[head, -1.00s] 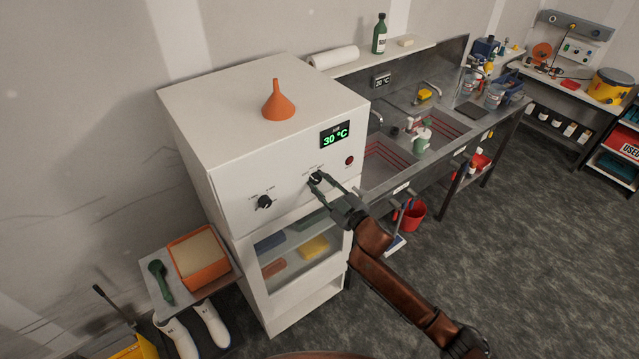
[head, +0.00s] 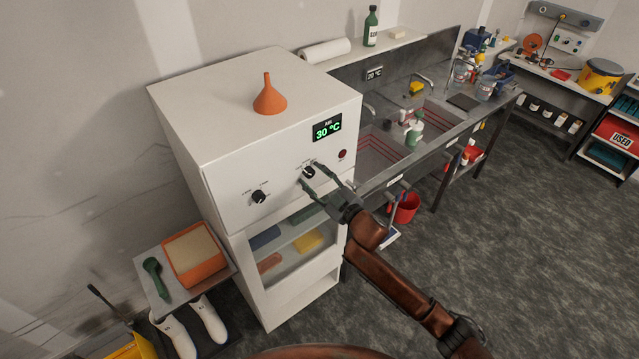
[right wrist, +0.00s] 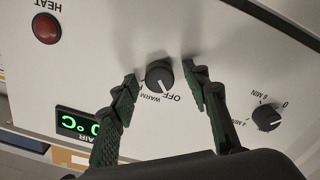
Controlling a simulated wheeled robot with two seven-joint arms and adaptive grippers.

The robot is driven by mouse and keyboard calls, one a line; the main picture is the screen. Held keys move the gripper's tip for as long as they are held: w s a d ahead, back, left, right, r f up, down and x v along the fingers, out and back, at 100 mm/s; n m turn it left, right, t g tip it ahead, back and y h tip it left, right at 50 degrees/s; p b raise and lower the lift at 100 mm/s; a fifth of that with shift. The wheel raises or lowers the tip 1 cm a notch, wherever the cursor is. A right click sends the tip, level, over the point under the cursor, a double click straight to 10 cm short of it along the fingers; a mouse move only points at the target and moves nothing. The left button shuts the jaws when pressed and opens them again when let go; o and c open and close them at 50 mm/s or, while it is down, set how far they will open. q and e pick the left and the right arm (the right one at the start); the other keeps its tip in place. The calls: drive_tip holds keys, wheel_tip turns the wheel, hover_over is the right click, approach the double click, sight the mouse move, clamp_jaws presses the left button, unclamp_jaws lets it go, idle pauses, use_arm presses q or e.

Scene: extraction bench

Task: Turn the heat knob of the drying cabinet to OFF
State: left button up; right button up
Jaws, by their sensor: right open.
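The drying cabinet (head: 232,165) is a white box with a display reading 30 °C. Its heat knob (head: 309,172) is black and round, below the display. It also shows in the right wrist view (right wrist: 159,75), with the words WARM and OFF printed beside it. My right gripper (head: 313,183) is open in front of this knob. In the right wrist view its fingers (right wrist: 163,92) stand on either side of the knob, apart from it. My left gripper is not in view.
A second black knob (head: 259,196) with minute marks sits left on the panel. A red lamp (head: 342,154) is right of the heat knob. An orange funnel (head: 269,96) stands on top. The sink bench (head: 415,150) is to the right, with a red bucket (head: 405,208) below.

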drive_tip(key=v, duration=1.2)
drive_tip(key=shift+a, duration=0.1)
